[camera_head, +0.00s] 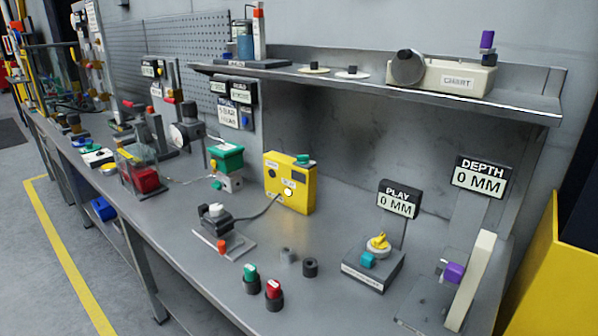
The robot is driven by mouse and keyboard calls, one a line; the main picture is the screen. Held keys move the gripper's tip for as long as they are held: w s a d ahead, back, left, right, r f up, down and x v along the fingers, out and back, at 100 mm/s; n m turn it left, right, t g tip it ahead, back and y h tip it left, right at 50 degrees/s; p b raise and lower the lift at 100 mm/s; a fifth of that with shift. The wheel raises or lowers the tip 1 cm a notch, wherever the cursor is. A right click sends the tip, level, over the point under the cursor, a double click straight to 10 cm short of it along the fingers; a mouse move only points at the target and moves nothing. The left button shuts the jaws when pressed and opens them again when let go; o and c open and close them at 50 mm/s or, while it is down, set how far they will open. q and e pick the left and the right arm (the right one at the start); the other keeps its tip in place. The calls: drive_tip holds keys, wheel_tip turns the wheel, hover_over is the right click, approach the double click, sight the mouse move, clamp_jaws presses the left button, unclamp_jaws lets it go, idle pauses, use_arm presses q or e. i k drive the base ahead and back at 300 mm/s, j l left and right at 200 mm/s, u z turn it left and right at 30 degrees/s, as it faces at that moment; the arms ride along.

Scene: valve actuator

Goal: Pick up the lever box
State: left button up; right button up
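No thing in view carries a readable label naming it the lever box, so I cannot tell for certain which it is. A yellow box (297,196) with a lit button and a green knob stands upright near the middle. A box with a green top (227,154) stands left of it. Neither of my grippers is in view.
Green (250,279) and red (273,295) knobs stand near the front edge. Small grey cylinders (310,267) lie behind them. A black device on a plate (216,219) has a cable. An upright white bar (472,280) stands at the right. A shelf (400,88) overhangs the back.

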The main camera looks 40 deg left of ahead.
sight(212, 230)
drive_tip(key=u, duration=1.65)
